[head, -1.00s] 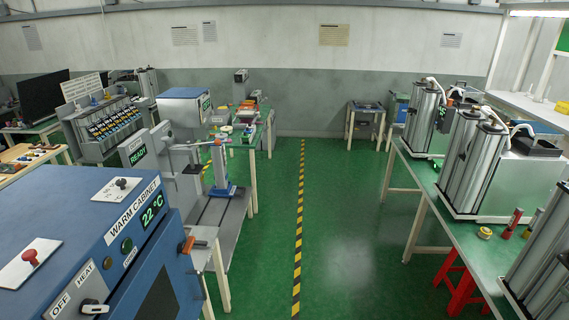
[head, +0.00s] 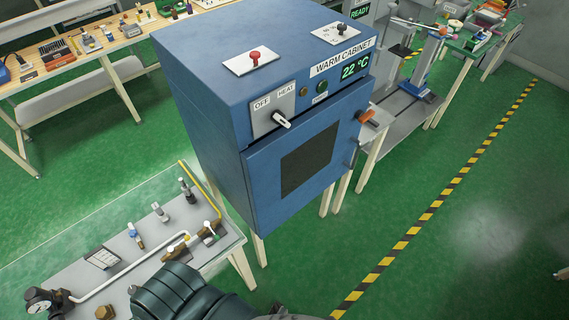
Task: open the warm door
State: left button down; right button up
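The blue warm cabinet (head: 205,85) stands in the middle of the head view, labelled WARM CABINET, with a green display reading 22 °C. Its warm door (head: 262,195) is on the front face, blue with a dark window (head: 310,160). The door looks shut, flush with the cabinet front. An orange-tipped handle (head: 366,117) sticks out at the door's upper right edge. An OFF/HEAT lever switch (head: 281,120) sits on the panel above the door. Neither of my grippers is in view.
A dark ribbed body (head: 180,295) is at the bottom edge. Green floor (head: 470,240) with a striped line (head: 413,231) is clear to the right.

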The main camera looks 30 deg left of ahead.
aim_at(286, 170)
jog(key=u, duration=0.75)
